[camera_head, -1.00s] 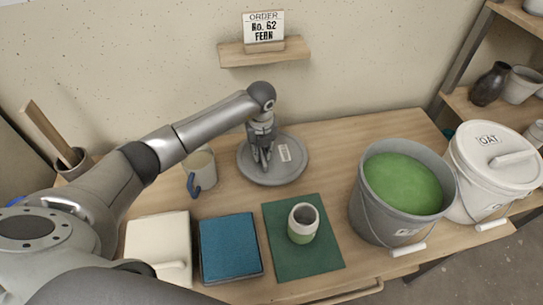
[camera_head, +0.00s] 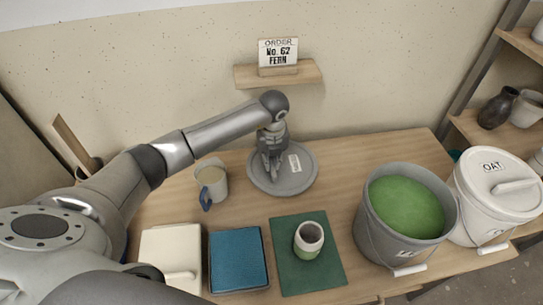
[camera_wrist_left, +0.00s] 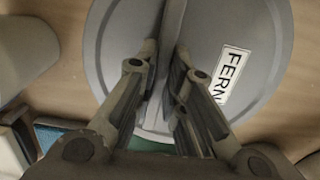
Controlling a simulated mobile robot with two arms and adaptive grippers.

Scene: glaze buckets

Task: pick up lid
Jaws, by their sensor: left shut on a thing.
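The grey round lid (camera_head: 308,178) lies at the back middle of the wooden table in the head view. It carries a white label reading FERN, clear in the left wrist view, where the lid (camera_wrist_left: 115,35) fills the upper middle. My left gripper (camera_head: 272,172) points down over the lid's centre. In the left wrist view my left gripper's fingers (camera_wrist_left: 165,85) are closed on the lid's raised bar handle. I cannot tell whether the lid is still touching the table. My right gripper is not in view.
A grey bucket of green glaze (camera_head: 405,205) stands at the right, beside a white lidded OAT bucket (camera_head: 480,200). A mug (camera_head: 212,178), a cream box (camera_head: 170,250), a blue pad (camera_head: 238,260) and a small pot (camera_head: 308,240) on a green mat (camera_head: 330,275) sit nearer. An order card (camera_head: 278,52) stands on a wall shelf.

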